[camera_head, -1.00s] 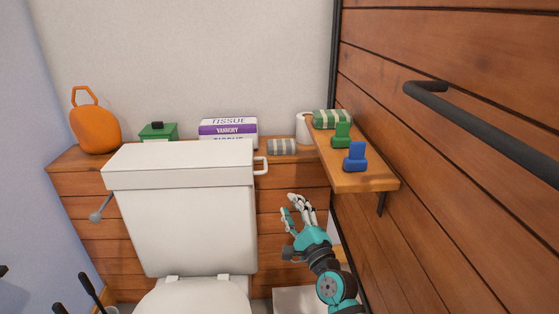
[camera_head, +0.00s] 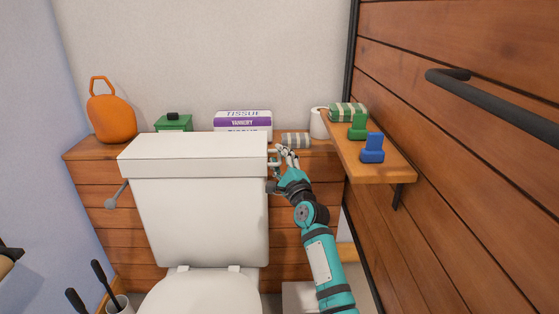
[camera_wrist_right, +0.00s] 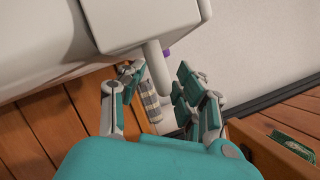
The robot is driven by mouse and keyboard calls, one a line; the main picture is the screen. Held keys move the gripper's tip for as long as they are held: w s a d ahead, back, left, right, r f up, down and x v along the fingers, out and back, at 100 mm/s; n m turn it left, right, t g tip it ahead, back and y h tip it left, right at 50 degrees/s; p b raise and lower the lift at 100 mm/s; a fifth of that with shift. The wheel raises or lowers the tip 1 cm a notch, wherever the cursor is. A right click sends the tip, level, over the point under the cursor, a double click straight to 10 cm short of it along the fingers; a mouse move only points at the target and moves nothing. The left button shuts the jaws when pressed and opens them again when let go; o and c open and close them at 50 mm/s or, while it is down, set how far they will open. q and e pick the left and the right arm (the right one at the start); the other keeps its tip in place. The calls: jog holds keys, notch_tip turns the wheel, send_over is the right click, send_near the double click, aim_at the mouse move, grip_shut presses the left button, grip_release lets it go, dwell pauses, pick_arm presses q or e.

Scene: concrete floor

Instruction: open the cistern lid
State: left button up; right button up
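The white cistern lid (camera_head: 195,152) lies flat on the cistern (camera_head: 205,220). A small white handle (camera_head: 274,161) sticks out from the lid's right end; it also shows in the right wrist view as a pale bar (camera_wrist_right: 157,92). My right gripper (camera_head: 284,158) is at this handle, its fingers partly hiding it. In the right wrist view, the fingers of the right gripper (camera_wrist_right: 158,78) are spread on both sides of the bar, with gaps visible, so it looks open around the handle. My left gripper is in neither current view.
A wooden shelf (camera_head: 371,169) with green and blue items juts out right of my right arm. A dark rail (camera_head: 490,100) is on the right wall.

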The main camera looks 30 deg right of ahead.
jog(key=shift+w, duration=0.1)
grip_shut()
dwell(0.5)
